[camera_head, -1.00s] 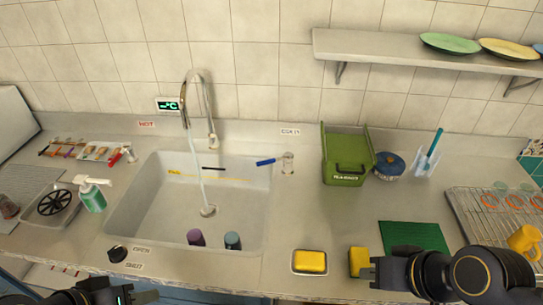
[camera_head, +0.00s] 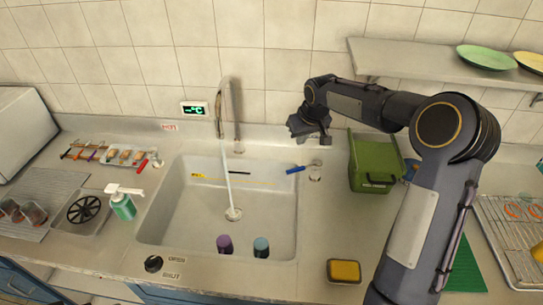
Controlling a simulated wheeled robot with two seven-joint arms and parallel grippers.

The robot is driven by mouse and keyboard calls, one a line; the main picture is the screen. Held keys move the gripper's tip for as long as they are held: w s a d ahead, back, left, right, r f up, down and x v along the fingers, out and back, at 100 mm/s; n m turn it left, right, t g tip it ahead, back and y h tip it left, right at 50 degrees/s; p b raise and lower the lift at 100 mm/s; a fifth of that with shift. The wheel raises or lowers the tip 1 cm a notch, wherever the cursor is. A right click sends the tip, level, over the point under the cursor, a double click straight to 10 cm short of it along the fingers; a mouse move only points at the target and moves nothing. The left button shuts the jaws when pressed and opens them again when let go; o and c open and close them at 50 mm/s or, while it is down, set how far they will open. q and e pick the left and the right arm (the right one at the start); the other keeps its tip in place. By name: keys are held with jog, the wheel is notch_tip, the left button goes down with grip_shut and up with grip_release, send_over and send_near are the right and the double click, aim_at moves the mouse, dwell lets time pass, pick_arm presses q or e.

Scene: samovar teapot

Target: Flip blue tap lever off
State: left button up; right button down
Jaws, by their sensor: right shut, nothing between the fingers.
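The blue tap lever (camera_head: 295,170) sits on the counter at the sink's right rim, joined to a small clear tap base (camera_head: 315,173). It points left toward the basin. My right gripper (camera_head: 322,139) is shut and empty, above and behind the lever, close to the back wall and apart from it. The tall faucet (camera_head: 219,122) has a stream of water (camera_head: 228,180) running into the sink (camera_head: 180,220). The red tap lever (camera_head: 142,165) is at the sink's left side. My left gripper is out of view.
A green bin (camera_head: 373,160) stands right of the blue lever, partly behind my right arm. A yellow sponge (camera_head: 344,271) lies at the front. Purple (camera_head: 225,243) and teal (camera_head: 261,246) cups stand in the sink. A soap bottle (camera_head: 123,207) is at left. A shelf (camera_head: 400,55) overhangs the right.

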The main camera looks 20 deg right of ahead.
aim_at(304, 168)
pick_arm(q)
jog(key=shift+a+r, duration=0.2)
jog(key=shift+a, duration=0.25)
pick_arm(e)
jog(key=w+f, duration=0.1)
jog(key=w+a, duration=0.1)
jog(key=w, duration=0.1)
jog(key=shift+w+f, duration=0.1)
jog(key=shift+f, duration=0.3)
